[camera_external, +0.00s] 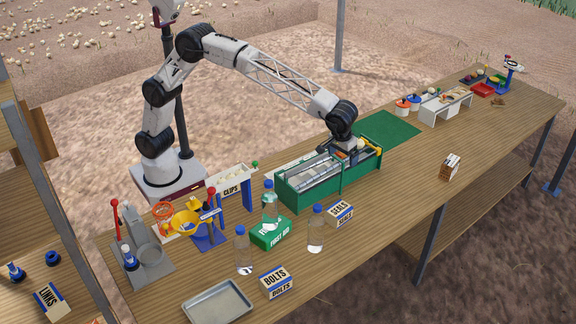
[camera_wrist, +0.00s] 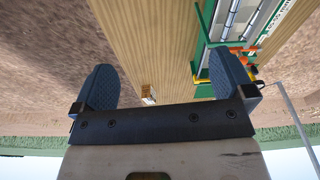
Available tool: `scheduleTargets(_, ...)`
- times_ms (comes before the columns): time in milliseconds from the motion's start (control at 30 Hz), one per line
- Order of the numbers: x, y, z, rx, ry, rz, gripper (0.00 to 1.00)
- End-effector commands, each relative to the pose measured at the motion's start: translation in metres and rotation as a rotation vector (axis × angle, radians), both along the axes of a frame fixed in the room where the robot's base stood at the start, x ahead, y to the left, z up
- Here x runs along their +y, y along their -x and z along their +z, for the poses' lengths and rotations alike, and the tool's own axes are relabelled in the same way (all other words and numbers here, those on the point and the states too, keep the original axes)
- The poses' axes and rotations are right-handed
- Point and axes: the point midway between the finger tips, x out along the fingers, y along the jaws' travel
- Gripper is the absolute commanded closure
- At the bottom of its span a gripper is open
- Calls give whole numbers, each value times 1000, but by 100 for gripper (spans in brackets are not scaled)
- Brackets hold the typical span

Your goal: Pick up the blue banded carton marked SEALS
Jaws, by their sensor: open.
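A white carton with a blue band (camera_external: 339,213) stands on the bench in the external view, just in front of the near end of the green machine. Its small lettering looks like SEALS, but I cannot read it surely. My gripper (camera_external: 347,146) is above the far end of the green machine, apart from the carton. In the wrist view my gripper (camera_wrist: 165,78) has its two dark fingers wide apart with nothing between them. The blue banded carton does not show clearly there.
The green machine (camera_external: 290,193) lies beside the carton. Clear bottles (camera_external: 316,236), a green FIRST AID box (camera_external: 268,237), a BOLTS carton (camera_external: 276,281) and a metal tray (camera_external: 217,303) stand nearby. A brown-and-white carton (camera_external: 450,168) is farther right.

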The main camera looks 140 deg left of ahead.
Motion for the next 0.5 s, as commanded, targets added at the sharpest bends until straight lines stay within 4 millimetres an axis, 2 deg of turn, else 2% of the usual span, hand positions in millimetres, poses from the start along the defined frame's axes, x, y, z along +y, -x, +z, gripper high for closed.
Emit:
scheduleTargets(267,0,1,-81,3,1,-2,0)
scheduleTargets(500,0,1,-174,4,1,-1,0)
